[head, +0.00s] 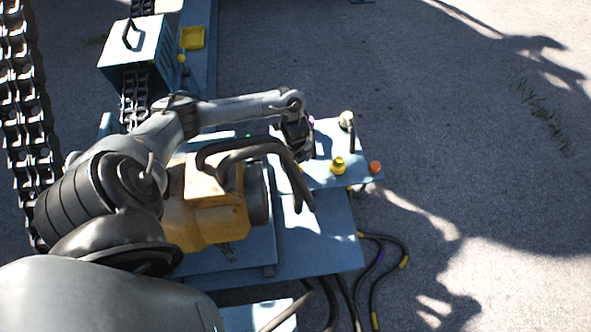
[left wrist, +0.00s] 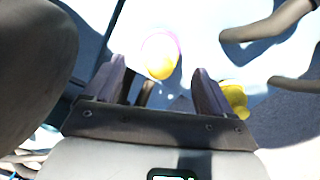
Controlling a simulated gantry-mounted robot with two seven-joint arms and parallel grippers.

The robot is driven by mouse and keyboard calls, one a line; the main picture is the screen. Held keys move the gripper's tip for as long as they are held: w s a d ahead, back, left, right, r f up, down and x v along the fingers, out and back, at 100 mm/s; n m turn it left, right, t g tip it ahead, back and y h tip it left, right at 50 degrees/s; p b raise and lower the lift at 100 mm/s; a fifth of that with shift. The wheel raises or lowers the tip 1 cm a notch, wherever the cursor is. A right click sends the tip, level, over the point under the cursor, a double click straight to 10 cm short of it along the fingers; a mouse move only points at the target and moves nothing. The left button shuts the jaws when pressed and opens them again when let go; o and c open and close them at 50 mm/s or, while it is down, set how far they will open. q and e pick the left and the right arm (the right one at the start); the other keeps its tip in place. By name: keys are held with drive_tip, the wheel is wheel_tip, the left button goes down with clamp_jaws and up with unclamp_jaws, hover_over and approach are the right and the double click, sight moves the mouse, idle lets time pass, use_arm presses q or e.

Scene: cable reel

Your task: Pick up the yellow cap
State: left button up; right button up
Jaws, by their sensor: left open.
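A small yellow cap (head: 338,166) sits upright on the blue-grey panel at the right end of the machine in the head view. My left gripper (head: 304,152) is above the panel, left of this cap and apart from it. In the left wrist view my left gripper (left wrist: 160,80) is open and empty. A bright round yellow piece (left wrist: 160,54) shows beyond and between its fingertips. A second yellow piece (left wrist: 235,98) is partly hidden behind the right finger. I cannot tell which of these is the cap from the head view. My right gripper is not in view.
An orange cap (head: 375,167) is right of the yellow cap, and a pale-topped post (head: 346,120) stands behind it. Thick dark hoses (head: 250,150) arch close to my left gripper. A yellow motor housing (head: 205,205) is to the left. The concrete at right is open.

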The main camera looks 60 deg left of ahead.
sight(295, 165)
use_arm(q)
wheel_tip(295, 165, down, 4)
drive_tip(key=shift+f+b, duration=0.25)
drive_tip(key=shift+b, duration=0.85)
drive_tip(key=shift+r, duration=0.1)
drive_tip(key=shift+c, duration=1.1)
drive_tip(key=c, duration=1)
